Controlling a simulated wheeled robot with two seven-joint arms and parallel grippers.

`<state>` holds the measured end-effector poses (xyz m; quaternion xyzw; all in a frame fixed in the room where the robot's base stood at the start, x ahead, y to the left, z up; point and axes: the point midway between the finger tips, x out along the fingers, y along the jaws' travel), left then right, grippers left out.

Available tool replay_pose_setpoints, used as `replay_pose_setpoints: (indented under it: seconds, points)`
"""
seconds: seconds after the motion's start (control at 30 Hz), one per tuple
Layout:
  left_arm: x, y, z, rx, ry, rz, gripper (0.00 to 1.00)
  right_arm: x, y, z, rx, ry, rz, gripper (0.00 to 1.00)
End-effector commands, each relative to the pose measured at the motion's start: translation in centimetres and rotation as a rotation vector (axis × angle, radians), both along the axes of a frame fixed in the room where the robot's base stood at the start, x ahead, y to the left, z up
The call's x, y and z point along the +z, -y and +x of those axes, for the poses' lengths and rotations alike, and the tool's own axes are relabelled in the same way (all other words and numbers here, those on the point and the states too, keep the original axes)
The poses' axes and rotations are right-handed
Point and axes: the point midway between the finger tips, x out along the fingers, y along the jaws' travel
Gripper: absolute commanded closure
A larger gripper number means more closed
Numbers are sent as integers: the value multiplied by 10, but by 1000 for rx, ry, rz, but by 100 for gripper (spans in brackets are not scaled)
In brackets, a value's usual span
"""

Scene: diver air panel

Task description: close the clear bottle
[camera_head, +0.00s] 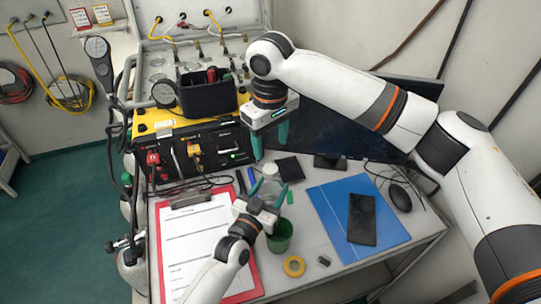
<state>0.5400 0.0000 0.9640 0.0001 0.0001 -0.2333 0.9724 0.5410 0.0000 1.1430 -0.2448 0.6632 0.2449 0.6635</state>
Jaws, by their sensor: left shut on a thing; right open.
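The clear bottle (270,171) stands on the desk behind my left gripper, and its lower part is hidden by that gripper. My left gripper (268,189) reaches up from the bottom of the view, with its teal fingers shut around the bottle. My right gripper (270,140) hangs above and behind the bottle, pointing down, with its teal fingers apart and nothing seen between them. I cannot make out a cap on the bottle. A small dark cylinder (323,260) lies near the front of the desk; I cannot tell what it is.
A green cup (280,236) and a yellow tape roll (294,266) stand in front of the bottle. A red clipboard (246,275) lies left. A blue folder (388,237) with a black phone (362,219) lies right, near a mouse (399,196). The air panel (165,127) and monitor stand behind.

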Motion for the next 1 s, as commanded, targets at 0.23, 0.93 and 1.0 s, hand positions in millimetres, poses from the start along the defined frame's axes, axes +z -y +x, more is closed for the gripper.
replay_pose_setpoints:
  seconds: [0.23, 0.93, 1.0]
  points:
    - [0, 0, 0, 0, 0, 0, 100, 37, 0, 0, 0, -1, -1, 44]
    - [0, 0, 0, 0, 0, 0, 18, 43, 0, 0, -1, -1, 0, 44]
    - [0, 0, 0, 0, 0, 0, 18, 43, 0, 0, -1, -1, 0, 44]
